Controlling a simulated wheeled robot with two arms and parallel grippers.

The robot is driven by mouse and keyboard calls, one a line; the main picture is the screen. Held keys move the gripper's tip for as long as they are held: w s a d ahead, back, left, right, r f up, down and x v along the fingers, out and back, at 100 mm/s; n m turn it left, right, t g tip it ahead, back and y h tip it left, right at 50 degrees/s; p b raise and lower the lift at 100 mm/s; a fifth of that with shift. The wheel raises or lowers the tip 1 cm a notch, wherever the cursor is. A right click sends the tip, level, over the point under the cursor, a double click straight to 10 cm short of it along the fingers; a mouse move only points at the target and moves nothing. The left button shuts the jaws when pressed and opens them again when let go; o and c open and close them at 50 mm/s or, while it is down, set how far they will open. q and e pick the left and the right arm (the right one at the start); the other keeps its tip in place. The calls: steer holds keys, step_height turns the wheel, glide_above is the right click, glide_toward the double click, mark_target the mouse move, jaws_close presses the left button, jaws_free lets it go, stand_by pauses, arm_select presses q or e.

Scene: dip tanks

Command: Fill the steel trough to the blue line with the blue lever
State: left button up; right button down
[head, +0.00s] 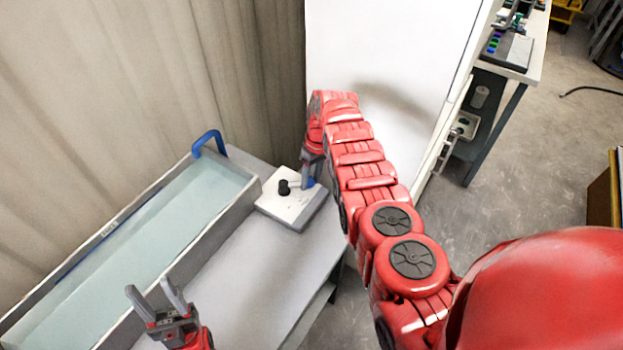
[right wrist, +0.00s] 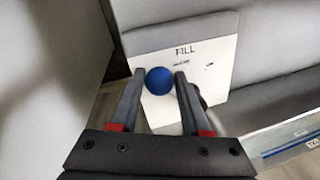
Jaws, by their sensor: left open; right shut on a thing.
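The steel trough (head: 237,198) lies at the left of the head view and holds pale blue water (head: 150,245). A blue line (head: 75,265) runs along its far inner wall; I cannot tell exactly how the water stands against it. A blue spout (head: 208,140) curves over its far end. The blue lever (head: 310,182) is on a white control box (head: 290,208). Its round blue knob (right wrist: 159,80) sits between the fingers of my right gripper (right wrist: 160,75), which is shut on it. My left gripper (head: 154,297) is open and empty beside the trough's near side.
A black knob (head: 284,187) stands on the same box, left of the blue lever. The panel reads FILL. A pale bench top (head: 255,265) is clear in front of the trough. A white cabinet (head: 385,50) stands behind my right arm; a workbench (head: 535,45) is at the back right.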

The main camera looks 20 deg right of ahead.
steer(key=c, duration=0.6)
jaws_free()
steer(key=shift+w+a+r, duration=0.15)
steer(key=shift+w+r, duration=0.1)
steer(key=shift+w, duration=0.1)
steer(key=shift+o, duration=1.2)
steer(key=shift+f, duration=0.2)
steer(key=shift+r, duration=0.1)
